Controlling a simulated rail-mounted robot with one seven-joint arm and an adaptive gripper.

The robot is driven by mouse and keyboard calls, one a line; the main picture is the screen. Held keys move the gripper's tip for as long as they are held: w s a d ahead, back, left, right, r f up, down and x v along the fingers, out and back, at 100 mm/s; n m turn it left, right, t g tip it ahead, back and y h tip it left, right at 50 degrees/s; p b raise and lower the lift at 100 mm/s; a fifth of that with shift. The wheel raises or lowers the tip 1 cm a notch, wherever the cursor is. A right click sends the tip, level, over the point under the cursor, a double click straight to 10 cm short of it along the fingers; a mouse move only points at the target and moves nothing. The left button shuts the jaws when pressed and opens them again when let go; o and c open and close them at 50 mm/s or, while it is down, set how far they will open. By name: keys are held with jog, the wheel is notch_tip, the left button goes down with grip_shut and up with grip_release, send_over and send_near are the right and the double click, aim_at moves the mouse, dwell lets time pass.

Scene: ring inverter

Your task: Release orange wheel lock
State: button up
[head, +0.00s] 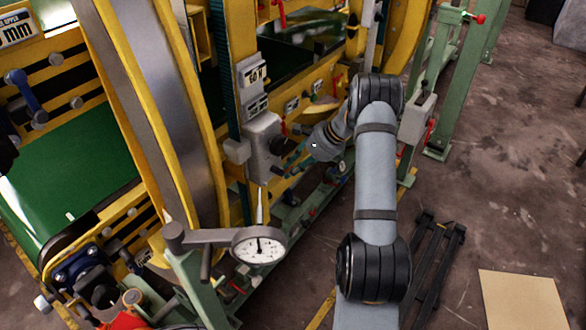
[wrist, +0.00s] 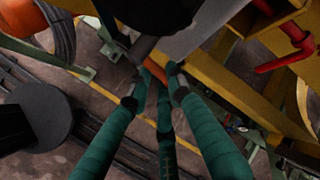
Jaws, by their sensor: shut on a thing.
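In the wrist view, an orange piece (wrist: 155,69), which looks like the orange wheel lock, shows between my teal fingertips. It lies against a grey cylindrical part (wrist: 141,47) and below a pale rounded surface. My gripper (wrist: 155,82) is shut on this orange piece, with fingers on both sides and a third finger between them. In the head view my gripper (head: 284,160) reaches left from my arm to the yellow frame, beside a grey box (head: 262,140). The orange piece cannot be made out there, and most of it is hidden by the fingers.
A red handle (wrist: 290,45) sits on the yellow frame at the right of the wrist view. In the head view, a dial gauge (head: 258,245) stands in front of the machine, and green posts (head: 445,85) rise behind my arm. Open floor (head: 500,170) lies to the right.

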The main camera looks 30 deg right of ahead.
grip_shut()
jog(key=h+b, duration=0.1)
jog(key=b, duration=0.4)
jog(key=shift+r+n+t, duration=0.3)
jog(key=shift+r+t, duration=0.05)
jog(key=shift+t, duration=0.05)
jog(key=o, duration=0.6)
grip_release()
jog(key=shift+o, duration=0.2)
